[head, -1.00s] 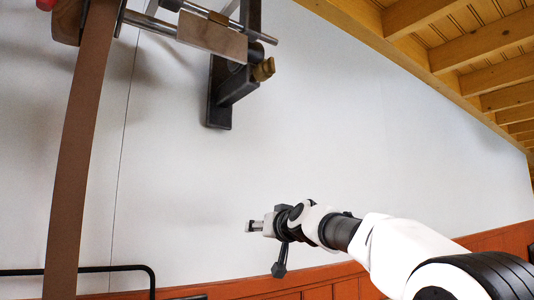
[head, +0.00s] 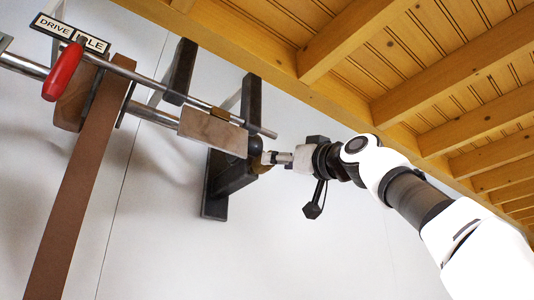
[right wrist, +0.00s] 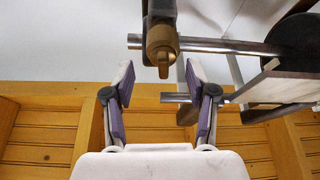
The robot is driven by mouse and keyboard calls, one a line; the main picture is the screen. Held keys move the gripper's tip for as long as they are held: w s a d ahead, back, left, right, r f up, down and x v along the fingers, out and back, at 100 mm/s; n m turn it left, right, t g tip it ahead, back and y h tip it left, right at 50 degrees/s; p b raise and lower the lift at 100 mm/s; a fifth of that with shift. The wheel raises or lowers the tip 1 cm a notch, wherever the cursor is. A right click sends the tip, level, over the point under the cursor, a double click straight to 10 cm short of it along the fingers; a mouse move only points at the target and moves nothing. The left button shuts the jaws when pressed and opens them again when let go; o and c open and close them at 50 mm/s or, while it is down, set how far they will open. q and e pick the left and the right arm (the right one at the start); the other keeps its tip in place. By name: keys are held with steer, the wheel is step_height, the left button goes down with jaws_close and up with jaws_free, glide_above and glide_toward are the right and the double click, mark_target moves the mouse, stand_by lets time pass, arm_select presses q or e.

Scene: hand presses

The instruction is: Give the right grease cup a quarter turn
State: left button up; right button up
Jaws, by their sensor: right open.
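The right grease cup is a small brass knob (head: 258,163) on the end of the dark shaft bracket at the wall, partly covered by my gripper in the head view. In the right wrist view the cup (right wrist: 162,42) has a thin wing pointing down toward my jaws. My right gripper (head: 273,158) is at the cup's right side. In the right wrist view the gripper (right wrist: 160,75) is open, its two fingers apart with the cup centred just beyond their tips. No contact shows. My left gripper is not in view.
A steel shaft (head: 140,112) with a pulley block (head: 212,132) runs left of the cup. A brown belt (head: 80,180) hangs at the left. A red handle (head: 62,72) sits by a DRIVE/IDLE sign (head: 70,33). Wooden ceiling beams (head: 410,90) are close above.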

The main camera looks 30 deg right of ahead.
mark_target(270, 167)
steer(key=w+r+p, duration=0.1)
steer(key=w+a+r+p, duration=0.1)
steer(key=w, duration=0.1)
steer(key=shift+a, duration=0.15)
steer(key=shift+w, duration=0.1)
steer(key=shift+s+d, duration=0.2)
steer(key=shift+d+f, duration=0.2)
steer(key=shift+d, duration=0.05)
steer(key=shift+w+a, duration=0.2)
steer(key=shift+w, duration=0.05)
steer(key=c, duration=0.9)
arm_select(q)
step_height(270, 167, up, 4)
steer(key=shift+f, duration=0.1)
